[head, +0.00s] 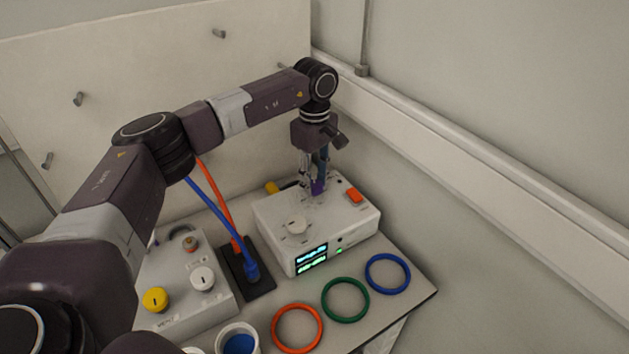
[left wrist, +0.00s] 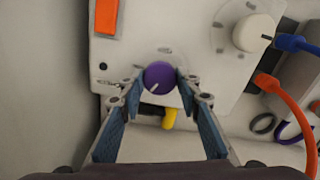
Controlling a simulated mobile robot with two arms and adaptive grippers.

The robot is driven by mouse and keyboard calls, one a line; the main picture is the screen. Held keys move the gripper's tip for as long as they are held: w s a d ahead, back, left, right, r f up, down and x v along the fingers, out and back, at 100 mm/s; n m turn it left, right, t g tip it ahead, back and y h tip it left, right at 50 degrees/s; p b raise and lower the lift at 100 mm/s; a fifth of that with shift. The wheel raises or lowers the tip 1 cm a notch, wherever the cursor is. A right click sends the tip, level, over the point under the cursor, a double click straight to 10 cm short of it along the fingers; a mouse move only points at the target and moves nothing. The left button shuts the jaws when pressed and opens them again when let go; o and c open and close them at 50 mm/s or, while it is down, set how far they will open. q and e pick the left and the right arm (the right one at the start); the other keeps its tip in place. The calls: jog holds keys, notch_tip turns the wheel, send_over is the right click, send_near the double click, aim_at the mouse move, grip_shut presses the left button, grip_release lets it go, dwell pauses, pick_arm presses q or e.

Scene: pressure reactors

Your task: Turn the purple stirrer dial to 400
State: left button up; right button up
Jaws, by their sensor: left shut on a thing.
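The purple stirrer dial (left wrist: 160,78) is on the top face of a white control box (head: 262,215). In the left wrist view its white pointer line slants toward the lower left. My left gripper (left wrist: 158,88) has its two fingers on either side of the dial and is shut on it. In the head view the left gripper (head: 314,186) reaches down from above onto the box and mostly hides the dial (head: 318,187). The scale around the dial is too small to read. My right gripper is not in view.
The box also carries a white knob (head: 296,225), an orange-red switch (head: 354,196) and lit displays (head: 311,253). Red (head: 297,328), green (head: 345,299) and blue (head: 387,273) rings lie in front. A grey unit with a yellow knob (head: 155,299) stands left. A wall is close on the right.

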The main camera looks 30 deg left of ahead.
aim_at(314, 184)
pick_arm(q)
jog(key=shift+w+r, duration=0.1)
jog(key=shift+r, duration=0.05)
jog(key=o, duration=1.2)
jog(key=shift+c, duration=0.2)
notch_tip(314, 184, up, 12)
